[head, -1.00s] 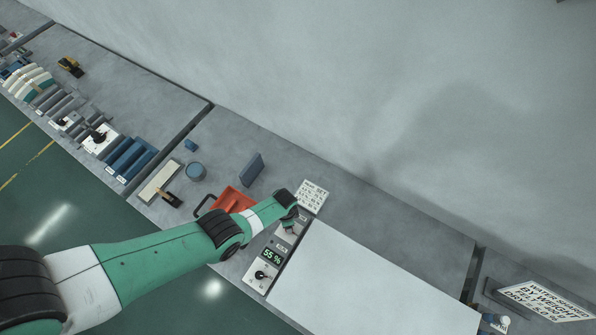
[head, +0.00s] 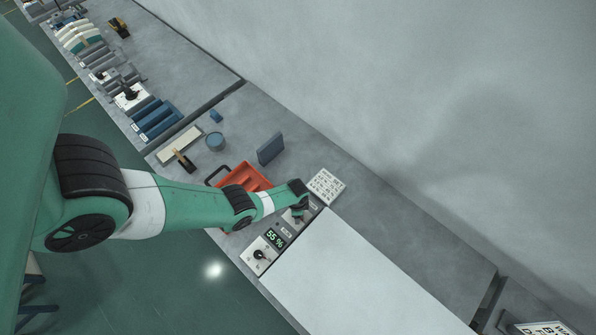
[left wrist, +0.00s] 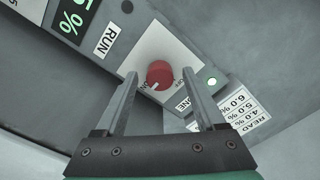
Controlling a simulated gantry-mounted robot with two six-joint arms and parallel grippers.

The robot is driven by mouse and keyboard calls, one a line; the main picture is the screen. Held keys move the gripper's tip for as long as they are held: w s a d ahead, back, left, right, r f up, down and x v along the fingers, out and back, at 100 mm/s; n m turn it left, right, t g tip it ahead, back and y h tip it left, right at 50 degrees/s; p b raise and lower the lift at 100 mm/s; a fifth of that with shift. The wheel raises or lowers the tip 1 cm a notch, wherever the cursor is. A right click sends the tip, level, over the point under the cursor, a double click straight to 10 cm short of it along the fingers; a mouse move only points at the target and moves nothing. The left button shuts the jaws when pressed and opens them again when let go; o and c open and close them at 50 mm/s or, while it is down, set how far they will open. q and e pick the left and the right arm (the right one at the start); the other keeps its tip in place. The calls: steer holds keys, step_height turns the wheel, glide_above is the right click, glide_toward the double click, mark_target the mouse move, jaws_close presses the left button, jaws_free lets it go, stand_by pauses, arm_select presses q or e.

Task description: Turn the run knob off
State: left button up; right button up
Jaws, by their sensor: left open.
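The red run knob (left wrist: 159,73) sits on a white plate (left wrist: 180,52) beside a RUN label (left wrist: 107,40), in the left wrist view. Small ON and OFF marks are on the plate, and the knob's white mark points toward the ON side. My left gripper (left wrist: 160,77) is open, with one finger on each side of the knob in the picture; I cannot tell whether they touch it. In the head view my left gripper (head: 301,209) is over the panel and hides the knob. My right gripper is not in view.
A 55 % display (head: 275,238) and a black knob (head: 259,255) are on the same panel. A red tray (head: 252,176), a white printed card (head: 326,186) and a large white board (head: 350,275) are close by.

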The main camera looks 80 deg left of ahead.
arm_select(q)
jaws_close()
stand_by(0.3)
steer(key=shift+n, duration=0.5)
steer(key=n, duration=0.3)
steer(key=shift+n, duration=0.4)
steer(key=n, duration=0.9)
steer(key=shift+n, duration=2)
